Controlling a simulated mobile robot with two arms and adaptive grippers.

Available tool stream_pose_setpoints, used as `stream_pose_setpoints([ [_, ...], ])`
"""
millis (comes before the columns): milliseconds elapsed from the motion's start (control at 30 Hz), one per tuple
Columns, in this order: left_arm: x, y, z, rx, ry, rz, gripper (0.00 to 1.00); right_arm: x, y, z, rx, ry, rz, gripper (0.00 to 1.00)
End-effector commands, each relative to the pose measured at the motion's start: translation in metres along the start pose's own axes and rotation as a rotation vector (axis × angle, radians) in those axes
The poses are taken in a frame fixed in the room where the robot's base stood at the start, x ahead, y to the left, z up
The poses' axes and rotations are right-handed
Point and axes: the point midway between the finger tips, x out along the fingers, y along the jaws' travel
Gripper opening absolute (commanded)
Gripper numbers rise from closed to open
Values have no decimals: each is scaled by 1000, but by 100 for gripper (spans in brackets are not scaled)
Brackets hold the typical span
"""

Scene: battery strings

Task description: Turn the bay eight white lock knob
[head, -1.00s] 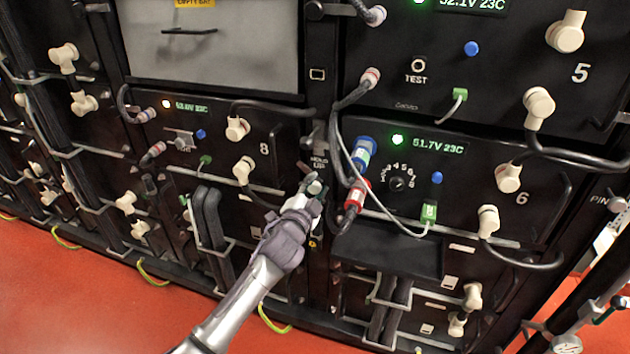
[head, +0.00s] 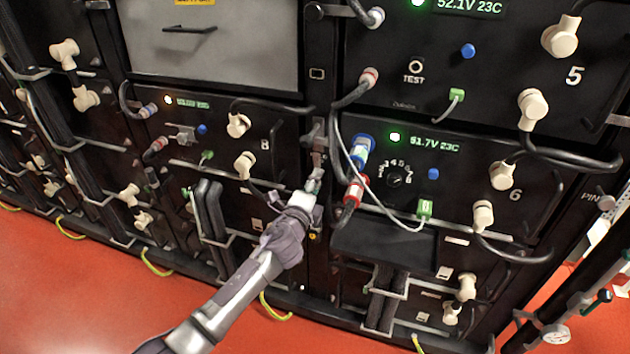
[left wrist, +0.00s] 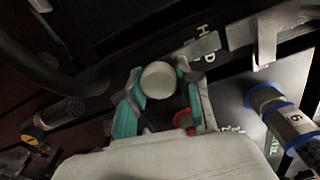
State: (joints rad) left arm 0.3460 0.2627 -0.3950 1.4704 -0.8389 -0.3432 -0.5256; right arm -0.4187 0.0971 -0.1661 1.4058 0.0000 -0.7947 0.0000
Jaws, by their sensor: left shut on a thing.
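The bay eight unit (head: 215,150) is in the head view, left of centre, with an "8" on its dark front. My left gripper (head: 315,180) reaches to the narrow post right of this unit. In the left wrist view a round white knob (left wrist: 158,80) sits between the two teal-padded fingers of my left gripper (left wrist: 160,92). The fingers are shut on its sides. In the head view the gripper hides the knob. How far the knob is turned cannot be told. My right gripper is not in view.
Bay 6 (head: 450,205) stands right of the gripper. A blue-banded plug (head: 361,150) and a red plug (head: 353,190) with looping cables hang close by on that side. A grey metal latch plate (left wrist: 203,46) lies beyond the knob. Red floor (head: 80,300) is open at front left.

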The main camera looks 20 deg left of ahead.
Motion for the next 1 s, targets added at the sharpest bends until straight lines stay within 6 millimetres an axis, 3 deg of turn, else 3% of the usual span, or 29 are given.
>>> stream_pose_setpoints([
  [700, 0, 2, -1, 74, 1, 2, 0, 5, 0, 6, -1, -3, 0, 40],
  [733, 0, 2, -1, 74, 2, 2, 39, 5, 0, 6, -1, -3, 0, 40],
  [867, 0, 2, 0, 73, 1, 2, 60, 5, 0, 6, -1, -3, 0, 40],
  [1000, 0, 1, 0, 72, 1, 1, 60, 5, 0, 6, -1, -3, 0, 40],
])
